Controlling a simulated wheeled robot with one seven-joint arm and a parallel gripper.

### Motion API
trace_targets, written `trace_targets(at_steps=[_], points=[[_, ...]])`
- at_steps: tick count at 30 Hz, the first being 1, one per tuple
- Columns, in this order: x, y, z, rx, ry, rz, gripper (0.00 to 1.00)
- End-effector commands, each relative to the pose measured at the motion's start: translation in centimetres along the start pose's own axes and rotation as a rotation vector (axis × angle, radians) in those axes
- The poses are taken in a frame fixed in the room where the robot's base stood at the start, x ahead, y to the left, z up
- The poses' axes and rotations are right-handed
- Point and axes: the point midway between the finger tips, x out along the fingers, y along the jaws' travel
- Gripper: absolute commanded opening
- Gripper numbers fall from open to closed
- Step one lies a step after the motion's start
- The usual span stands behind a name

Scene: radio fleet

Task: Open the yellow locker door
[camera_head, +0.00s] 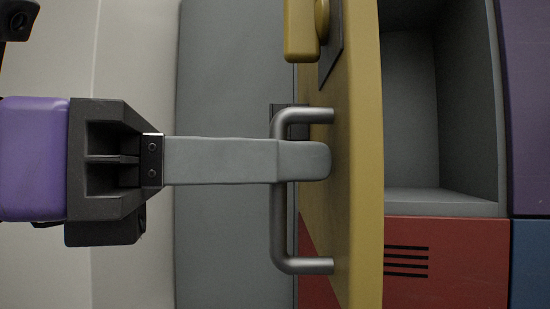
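The yellow locker door (362,200) stands swung out and is seen nearly edge-on, with the grey locker inside (410,110) showing to its right. A silver bar handle (280,225) is fixed to the door's left face. My gripper (305,160) reaches in from the left. Its grey near finger lies across the handle bar, with the tip close to the door face. The other finger is hidden behind the near one, so I cannot see whether they clamp the bar.
A yellow latch-like part (300,30) sits on the door above the handle. A red locker (450,260) with dark slots is below. A purple panel (530,100) and a blue panel (532,265) are at the right. The locker space in view looks empty.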

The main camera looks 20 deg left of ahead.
Motion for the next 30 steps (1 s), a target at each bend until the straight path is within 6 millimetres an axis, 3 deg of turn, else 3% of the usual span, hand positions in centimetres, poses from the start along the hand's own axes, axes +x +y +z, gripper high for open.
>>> trace_targets(at_steps=[5,18,30], points=[[-0.9,0.1,-0.1,-0.001,-0.001,0.003,0.19],[-7.2,0.1,0.0,-0.001,-0.001,0.001,0.19],[-7.9,0.0,0.0,0.000,0.000,0.000,0.19]])
